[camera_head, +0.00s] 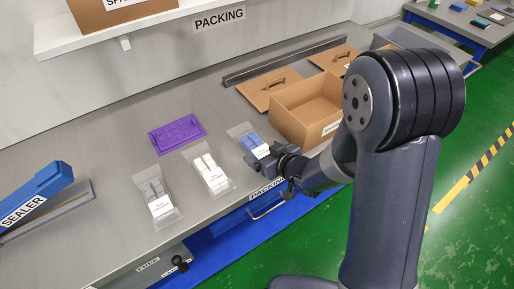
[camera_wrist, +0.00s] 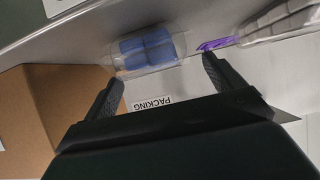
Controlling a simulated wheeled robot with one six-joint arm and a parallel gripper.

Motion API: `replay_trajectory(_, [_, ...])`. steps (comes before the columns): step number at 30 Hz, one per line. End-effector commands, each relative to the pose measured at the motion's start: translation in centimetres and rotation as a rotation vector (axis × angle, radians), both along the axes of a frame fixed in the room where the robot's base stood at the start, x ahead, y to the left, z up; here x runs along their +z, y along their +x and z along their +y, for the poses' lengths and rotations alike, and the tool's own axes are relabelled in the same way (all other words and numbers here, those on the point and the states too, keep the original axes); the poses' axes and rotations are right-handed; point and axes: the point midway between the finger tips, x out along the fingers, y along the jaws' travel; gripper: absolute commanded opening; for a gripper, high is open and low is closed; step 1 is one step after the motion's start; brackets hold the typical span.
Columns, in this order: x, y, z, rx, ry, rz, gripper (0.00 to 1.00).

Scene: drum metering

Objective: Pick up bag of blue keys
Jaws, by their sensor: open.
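The bag of blue keys (camera_head: 250,140) lies on the grey packing table, left of an open cardboard box. It is a clear bag with blue pieces and a white label. My gripper (camera_head: 264,160) is at the near end of this bag and hides part of it in the head view. In the wrist view the blue keys (camera_wrist: 148,47) show beyond the two spread fingers of my gripper (camera_wrist: 162,78), which is open with nothing between the fingertips. I cannot tell whether a finger touches the bag.
A purple tray (camera_head: 177,134) lies behind. The open cardboard box (camera_head: 308,108) stands close on the right. The sealer (camera_head: 36,196) is at far left.

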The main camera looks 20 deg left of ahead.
Motion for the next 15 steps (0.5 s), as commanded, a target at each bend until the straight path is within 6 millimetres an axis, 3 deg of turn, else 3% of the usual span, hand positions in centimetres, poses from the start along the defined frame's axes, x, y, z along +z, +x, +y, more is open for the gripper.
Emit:
replay_trajectory(9, [-1.9,2.0,2.1,0.001,-0.001,0.000,0.89])
replay_trajectory(15, [-2.1,2.3,2.4,0.000,-0.001,-0.001,0.89])
